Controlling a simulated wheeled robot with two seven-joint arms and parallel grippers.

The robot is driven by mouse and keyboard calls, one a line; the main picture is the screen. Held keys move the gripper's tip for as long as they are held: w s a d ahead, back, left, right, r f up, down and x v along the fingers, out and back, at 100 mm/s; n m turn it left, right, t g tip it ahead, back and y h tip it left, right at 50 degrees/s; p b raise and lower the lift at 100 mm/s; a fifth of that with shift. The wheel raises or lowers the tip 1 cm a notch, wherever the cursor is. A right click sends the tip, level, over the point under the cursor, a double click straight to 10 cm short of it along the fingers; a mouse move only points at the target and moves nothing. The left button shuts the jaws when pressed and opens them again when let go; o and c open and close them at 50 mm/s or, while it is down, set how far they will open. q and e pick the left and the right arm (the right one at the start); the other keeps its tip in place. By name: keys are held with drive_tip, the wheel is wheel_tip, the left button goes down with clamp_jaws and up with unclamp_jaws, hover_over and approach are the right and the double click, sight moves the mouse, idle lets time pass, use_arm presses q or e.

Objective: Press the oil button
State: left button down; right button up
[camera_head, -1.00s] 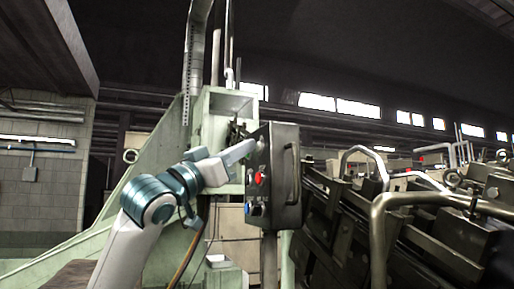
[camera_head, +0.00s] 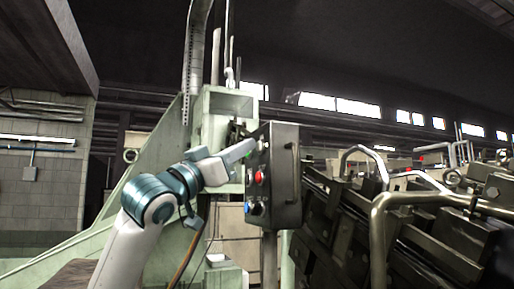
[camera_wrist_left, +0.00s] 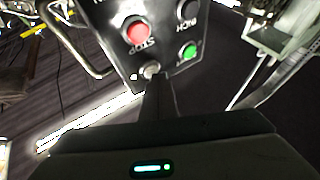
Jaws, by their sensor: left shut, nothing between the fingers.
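The control box (camera_head: 287,185) stands upright on a post, its button face turned to the left. It has a red button (camera_head: 260,177) and a blue one (camera_head: 249,208) below it. In the left wrist view the box shows upside down, with a red STOP button (camera_wrist_left: 135,32), a green button (camera_wrist_left: 188,50), a dark button (camera_wrist_left: 188,10) and a small grey button (camera_wrist_left: 151,70). No oil label is readable. My left gripper (camera_head: 250,146) is shut and empty at the upper part of the face. Its fingertips (camera_wrist_left: 155,82) are at the grey button; contact cannot be told.
A handle (camera_head: 294,172) runs along the box's right side. Dark machinery with metal pipes (camera_head: 378,220) fills the right. A pale green machine frame (camera_head: 150,175) stands behind my left arm. A cable hangs below the arm.

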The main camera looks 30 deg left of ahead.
use_arm(q)
drive_tip(key=shift+s+a, duration=0.4)
drive_tip(key=shift+s, duration=0.1)
drive_tip(key=s+a+b, duration=0.1)
drive_tip(key=s+a, duration=0.2)
drive_tip(key=shift+s+a, duration=0.15)
drive_tip(key=shift+s, duration=0.25)
idle(0.4)
drive_tip(key=shift+f, duration=0.1)
idle(0.7)
